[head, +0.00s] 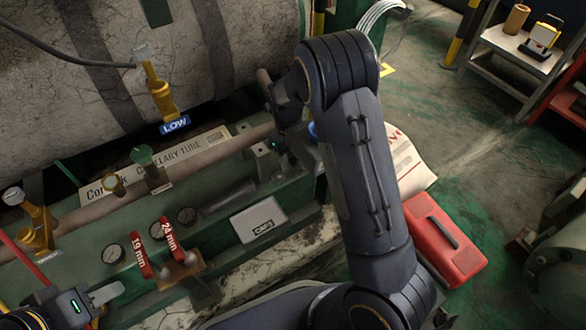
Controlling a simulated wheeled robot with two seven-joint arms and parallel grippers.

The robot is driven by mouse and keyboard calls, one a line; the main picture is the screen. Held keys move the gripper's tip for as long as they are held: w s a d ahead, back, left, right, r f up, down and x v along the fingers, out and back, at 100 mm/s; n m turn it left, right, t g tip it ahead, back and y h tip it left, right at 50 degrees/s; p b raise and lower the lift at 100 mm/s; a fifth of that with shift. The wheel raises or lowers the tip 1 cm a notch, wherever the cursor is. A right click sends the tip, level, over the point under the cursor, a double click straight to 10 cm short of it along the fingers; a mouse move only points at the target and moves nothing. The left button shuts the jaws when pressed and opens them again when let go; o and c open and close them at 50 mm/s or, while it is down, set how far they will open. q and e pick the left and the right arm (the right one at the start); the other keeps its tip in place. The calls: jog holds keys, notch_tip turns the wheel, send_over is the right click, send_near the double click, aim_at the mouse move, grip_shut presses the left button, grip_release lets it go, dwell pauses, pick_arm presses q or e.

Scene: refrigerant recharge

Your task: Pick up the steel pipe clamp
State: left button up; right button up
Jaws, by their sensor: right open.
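I cannot make out the steel pipe clamp for sure in the head view; my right arm and gripper may hide it. My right gripper (262,151) is open and points down by the long pipe (200,160), over the right end of the green ledge. Whether anything lies between its fingers is too small to tell. My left gripper (108,294) is at the bottom left corner, partly cut off, near the red-handled wrenches. Its grey fingertip shows, but not whether the jaws are apart.
A CAPS tray (260,220) sits on the green ledge (210,235). Wrenches marked 19 mm (141,255) and 24 mm (172,241) stand at its front, by gauges. A large tank (80,90) lies behind. A red case (440,240) is on the floor, right of my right arm.

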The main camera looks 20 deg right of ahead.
aim_at(293, 159)
grip_shut()
jog(key=shift+r, duration=0.1)
notch_tip(293, 159, up, 18)
jog(key=p, duration=0.7)
jog(key=c, duration=0.7)
grip_release()
grip_shut()
